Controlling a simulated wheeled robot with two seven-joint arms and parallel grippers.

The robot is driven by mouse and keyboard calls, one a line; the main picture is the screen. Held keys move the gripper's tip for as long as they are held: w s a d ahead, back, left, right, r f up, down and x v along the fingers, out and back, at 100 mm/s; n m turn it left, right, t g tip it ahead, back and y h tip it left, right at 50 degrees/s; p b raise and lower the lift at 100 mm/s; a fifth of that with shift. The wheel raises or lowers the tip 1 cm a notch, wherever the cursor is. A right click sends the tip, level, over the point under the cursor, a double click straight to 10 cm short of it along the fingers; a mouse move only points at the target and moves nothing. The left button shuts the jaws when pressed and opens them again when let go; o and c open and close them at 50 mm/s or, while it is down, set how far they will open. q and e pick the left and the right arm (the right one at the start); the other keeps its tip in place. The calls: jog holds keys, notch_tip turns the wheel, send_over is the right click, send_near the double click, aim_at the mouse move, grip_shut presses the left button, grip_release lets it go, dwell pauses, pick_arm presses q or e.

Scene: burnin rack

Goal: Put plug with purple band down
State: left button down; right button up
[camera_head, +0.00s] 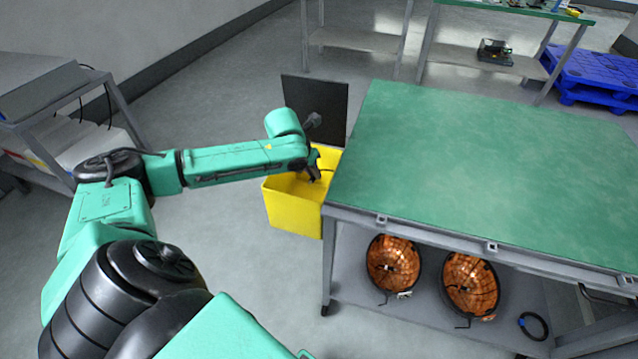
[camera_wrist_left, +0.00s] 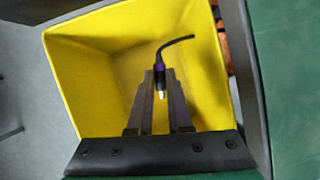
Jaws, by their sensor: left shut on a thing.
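My left gripper (camera_head: 315,172) is over the yellow bin (camera_head: 293,212) at the left end of the green-topped table. In the left wrist view the gripper (camera_wrist_left: 160,98) is shut on the plug with the purple band (camera_wrist_left: 159,72). The plug has a pale metal tip and a short black cable that curves up to the right. Behind it are the yellow inner walls of the bin (camera_wrist_left: 95,75). In the head view the plug is too small to make out clearly. My right gripper is not in view.
The green table (camera_head: 480,170) is bare on top. Two coiled orange-brown round items (camera_head: 394,262) (camera_head: 470,285) and a black ring (camera_head: 533,326) are on its lower shelf. A dark panel (camera_head: 330,105) stands behind the bin. A grey rack (camera_head: 60,110) is at the left.

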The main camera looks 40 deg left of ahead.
pick_arm(q)
jog(key=b, duration=0.1)
send_near(323, 193)
jog(key=f, duration=0.1)
jog(key=s+f, duration=0.1)
jog(key=f, duration=0.1)
jog(key=shift+s+f, duration=0.15)
jog(key=shift+s, duration=0.05)
jog(key=w, duration=0.2)
jog(key=w+f, duration=0.1)
jog(key=w, duration=0.1)
jog(key=shift+f+b, duration=0.25)
jog(key=shift+b, duration=0.05)
jog(key=shift+f, duration=0.35)
jog(key=shift+a+r, duration=0.1)
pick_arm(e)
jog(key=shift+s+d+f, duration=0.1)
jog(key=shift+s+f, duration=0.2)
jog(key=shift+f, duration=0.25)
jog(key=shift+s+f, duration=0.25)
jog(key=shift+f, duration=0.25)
pick_arm(q)
jog(key=c, duration=0.8)
grip_release()
jog(key=shift+c, duration=0.2)
